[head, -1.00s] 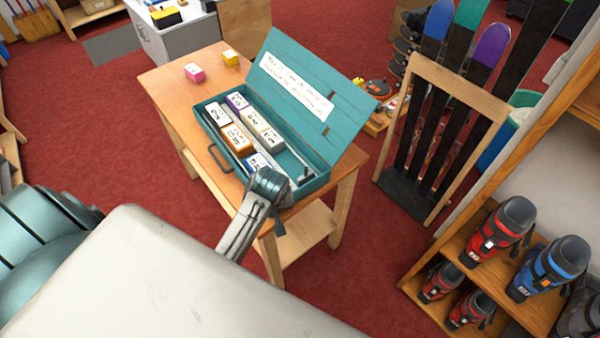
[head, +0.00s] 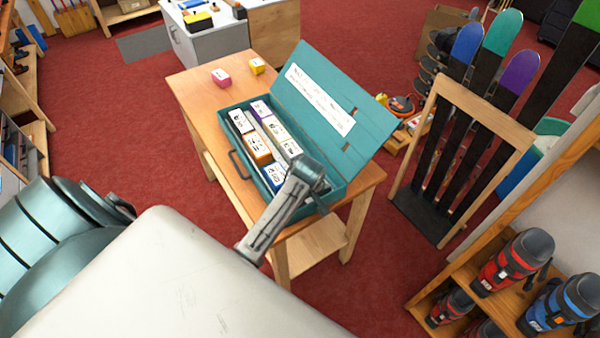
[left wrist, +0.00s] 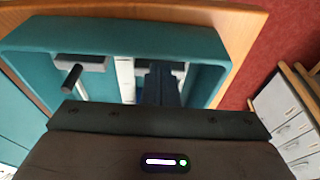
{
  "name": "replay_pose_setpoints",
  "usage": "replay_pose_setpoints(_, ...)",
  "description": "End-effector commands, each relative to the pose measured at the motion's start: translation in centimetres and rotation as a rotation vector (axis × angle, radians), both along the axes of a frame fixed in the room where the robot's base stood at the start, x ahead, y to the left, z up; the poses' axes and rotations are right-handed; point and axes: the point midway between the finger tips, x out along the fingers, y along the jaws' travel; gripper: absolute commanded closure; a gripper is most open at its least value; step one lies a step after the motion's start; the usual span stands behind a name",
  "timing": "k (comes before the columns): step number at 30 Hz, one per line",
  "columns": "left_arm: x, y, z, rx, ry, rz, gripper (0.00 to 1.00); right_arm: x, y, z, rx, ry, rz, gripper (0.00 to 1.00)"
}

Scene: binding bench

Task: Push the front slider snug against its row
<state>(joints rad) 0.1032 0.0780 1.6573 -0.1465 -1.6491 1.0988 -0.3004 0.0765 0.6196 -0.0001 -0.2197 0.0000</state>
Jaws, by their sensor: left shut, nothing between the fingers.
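The teal box (head: 238,172) lies open on the wooden bench, with two rows of labelled blocks inside. The front row, on the handle side, shows a white, an orange (head: 257,149) and a blue-and-white block (head: 274,176). My left gripper (head: 323,207) reaches into the near right end of the box. In the left wrist view, its shut, empty fingers (left wrist: 160,86) stand in the handle-side channel. They partly hide the grey front slider (left wrist: 177,67) there; I cannot tell whether they touch it. Another grey slider (left wrist: 92,66) with a black knob sits in the lid-side channel. My right gripper is out of view.
The raised lid (head: 352,98) stands along the box's back side. A pink block (head: 221,77) and a yellow block (head: 257,66) lie on the bench behind the box. A wooden ski rack (head: 437,185) stands to the right.

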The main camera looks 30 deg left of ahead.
Motion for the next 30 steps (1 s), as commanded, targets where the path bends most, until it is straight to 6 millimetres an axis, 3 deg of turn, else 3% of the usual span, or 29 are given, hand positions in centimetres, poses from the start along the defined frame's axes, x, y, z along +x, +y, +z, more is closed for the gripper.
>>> replay_pose_setpoints(11,0.8,1.8,-0.1,0.002,0.0,0.0,1.0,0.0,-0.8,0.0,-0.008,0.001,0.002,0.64)
replay_pose_setpoints(30,2.2,4.7,0.0,0.002,-0.001,0.0,1.0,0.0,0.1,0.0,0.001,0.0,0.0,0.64)
